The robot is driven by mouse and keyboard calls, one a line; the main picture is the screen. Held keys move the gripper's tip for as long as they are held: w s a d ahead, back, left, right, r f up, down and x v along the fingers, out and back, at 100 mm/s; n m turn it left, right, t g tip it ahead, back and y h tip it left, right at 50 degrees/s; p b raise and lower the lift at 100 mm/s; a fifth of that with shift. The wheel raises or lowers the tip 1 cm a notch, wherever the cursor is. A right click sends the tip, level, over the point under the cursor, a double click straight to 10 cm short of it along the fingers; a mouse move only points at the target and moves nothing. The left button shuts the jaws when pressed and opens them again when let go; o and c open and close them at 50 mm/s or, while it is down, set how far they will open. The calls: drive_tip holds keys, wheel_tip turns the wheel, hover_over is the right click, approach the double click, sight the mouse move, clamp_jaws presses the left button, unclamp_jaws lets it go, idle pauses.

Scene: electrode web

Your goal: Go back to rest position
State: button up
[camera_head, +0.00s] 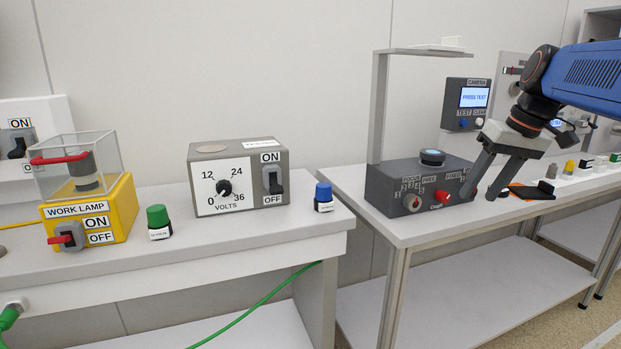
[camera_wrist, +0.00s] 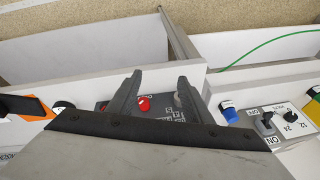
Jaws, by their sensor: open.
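My gripper (camera_head: 482,187) is at the right in the head view, on my blue arm. It points down in front of the dark grey control box (camera_head: 390,197) with a red knob. Its two dark fingers are apart with nothing between them. In the wrist view the open fingers of my gripper (camera_wrist: 157,76) frame part of the control box (camera_wrist: 166,108) and its red knob (camera_wrist: 143,103). Whether a finger touches the box cannot be told.
A tall post (camera_head: 380,110) rises behind the control box.

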drive_tip(key=s+a+f+h, duration=0.1)
drive_tip(key=s+a+f, duration=0.3)
drive_tip(key=s+f, duration=0.7)
drive_tip(key=s+a+f+m+t+h, duration=0.1)
drive_tip(key=s+a+f, duration=0.3)
drive_tip(key=s+f, duration=0.8)
drive_tip(key=shift+a+f, duration=0.15)
drive_tip(key=shift+a, duration=0.1)
idle(2.2)
